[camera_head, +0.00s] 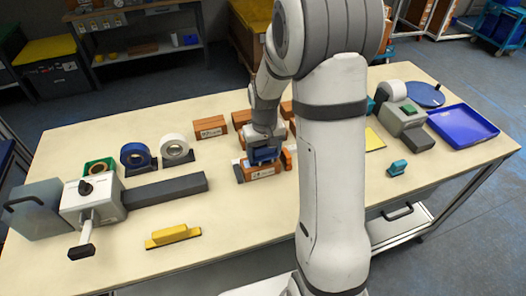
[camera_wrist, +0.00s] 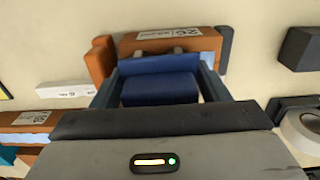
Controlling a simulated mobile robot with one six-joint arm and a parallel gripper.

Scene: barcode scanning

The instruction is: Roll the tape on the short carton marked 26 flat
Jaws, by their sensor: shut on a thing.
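The short carton marked 26 (camera_head: 263,173) is orange-brown and lies on the table, with its label facing the front. In the wrist view the carton (camera_wrist: 205,42) shows just beyond my fingertips, its label upside down.
An orange block (camera_wrist: 99,60) and a dark block (camera_wrist: 224,50) stand at the carton's ends. Other cartons (camera_head: 211,128) stand behind. Tape rolls (camera_head: 175,149), a grey machine (camera_head: 92,200) and a yellow tool (camera_head: 173,236) are left. A blue tray (camera_head: 463,122) is right. The front middle is clear.

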